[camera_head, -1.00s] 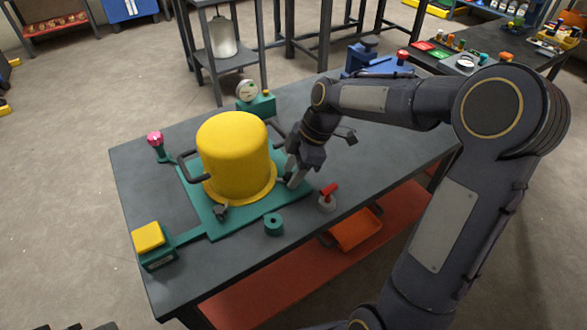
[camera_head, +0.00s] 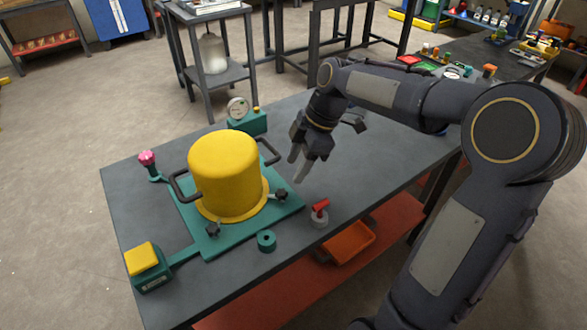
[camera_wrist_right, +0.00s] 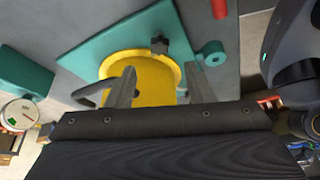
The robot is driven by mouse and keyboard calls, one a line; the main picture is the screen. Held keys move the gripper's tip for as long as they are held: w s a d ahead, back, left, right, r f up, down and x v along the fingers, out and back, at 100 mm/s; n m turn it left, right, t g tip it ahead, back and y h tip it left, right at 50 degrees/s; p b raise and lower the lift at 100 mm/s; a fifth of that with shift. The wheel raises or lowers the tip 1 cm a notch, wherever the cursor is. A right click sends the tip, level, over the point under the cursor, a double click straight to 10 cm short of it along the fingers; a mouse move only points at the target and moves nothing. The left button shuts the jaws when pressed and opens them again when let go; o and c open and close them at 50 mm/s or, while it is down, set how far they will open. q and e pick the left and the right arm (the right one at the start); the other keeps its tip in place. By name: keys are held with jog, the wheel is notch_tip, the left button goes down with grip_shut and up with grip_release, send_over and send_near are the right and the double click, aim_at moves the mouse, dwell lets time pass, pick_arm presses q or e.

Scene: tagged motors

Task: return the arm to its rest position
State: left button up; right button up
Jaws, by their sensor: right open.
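My right arm comes in from the right in the head view. My right gripper (camera_head: 297,168) is open and empty, above the table just right of the yellow motor housing (camera_head: 224,170). In the right wrist view my right gripper's two fingers (camera_wrist_right: 157,84) are spread apart, with the yellow housing's flange (camera_wrist_right: 140,70) behind them and nothing between them. The housing stands upright on a teal base plate (camera_head: 237,236) with dark handles on its sides. My left gripper is not in view.
A red-handled item (camera_head: 320,212) and a teal ring (camera_head: 266,241) stand near the front edge. A gauge box (camera_head: 247,118) is behind the housing, and a yellow-topped box (camera_head: 143,262) is at front left. An orange bin (camera_head: 350,243) is below.

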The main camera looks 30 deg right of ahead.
dwell(0.4)
jog(key=s+a+r+m+t+p, duration=0.2)
jog(key=s+m+p, duration=0.1)
jog(key=s+m, duration=0.5)
jog(key=s+a+r+m+t+p, duration=0.2)
jog(key=s+r+m+p, duration=0.1)
jog(key=s+m, duration=0.6)
jog(key=s+p, duration=0.1)
jog(key=s, duration=0.3)
jog(key=shift+s+a+t, duration=0.15)
jog(key=shift+a+t, duration=0.15)
jog(key=shift+a, duration=0.05)
